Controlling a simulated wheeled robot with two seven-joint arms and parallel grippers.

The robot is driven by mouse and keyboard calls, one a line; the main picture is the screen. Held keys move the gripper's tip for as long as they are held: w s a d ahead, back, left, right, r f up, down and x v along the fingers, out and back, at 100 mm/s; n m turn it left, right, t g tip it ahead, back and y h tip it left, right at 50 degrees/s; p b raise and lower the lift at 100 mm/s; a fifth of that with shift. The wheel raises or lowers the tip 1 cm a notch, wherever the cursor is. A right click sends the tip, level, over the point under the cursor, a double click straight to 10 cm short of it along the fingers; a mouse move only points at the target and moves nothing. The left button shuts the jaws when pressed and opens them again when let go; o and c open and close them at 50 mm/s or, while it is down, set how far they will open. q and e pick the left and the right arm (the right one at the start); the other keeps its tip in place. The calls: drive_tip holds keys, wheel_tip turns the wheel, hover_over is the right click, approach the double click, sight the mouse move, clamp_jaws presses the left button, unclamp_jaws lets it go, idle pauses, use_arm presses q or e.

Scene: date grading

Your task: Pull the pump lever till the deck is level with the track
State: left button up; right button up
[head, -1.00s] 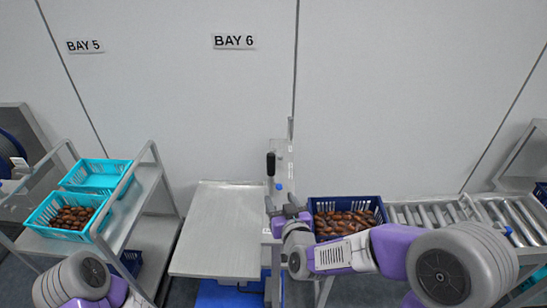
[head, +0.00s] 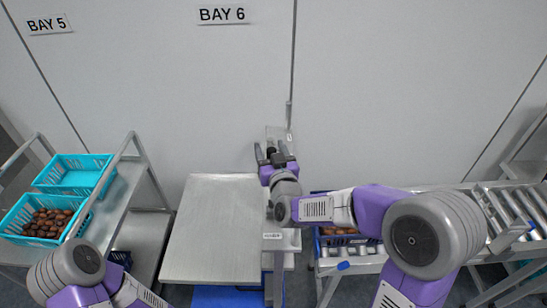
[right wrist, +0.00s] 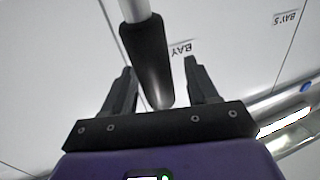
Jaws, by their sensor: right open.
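The pump lever's black grip (right wrist: 148,60) stands between the two fingers of my right gripper (right wrist: 159,68) in the right wrist view, with a gap on each side. In the head view my right gripper (head: 273,156) is open at the top of the pump post and covers most of the lever. The deck (head: 212,235) is a flat grey metal plate left of the post, above a blue base (head: 228,297). The roller track (head: 505,212) runs to the right; I cannot tell the height difference. My left gripper is out of view; only its arm shows at lower left.
A dark blue crate (head: 322,243) of dates sits at the track's near end, partly hidden by my right arm. A grey cart (head: 122,192) with turquoise crates (head: 72,174) stands left of the deck. The deck is bare. A white wall is close behind.

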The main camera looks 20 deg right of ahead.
drive_tip(key=shift+w, duration=0.3)
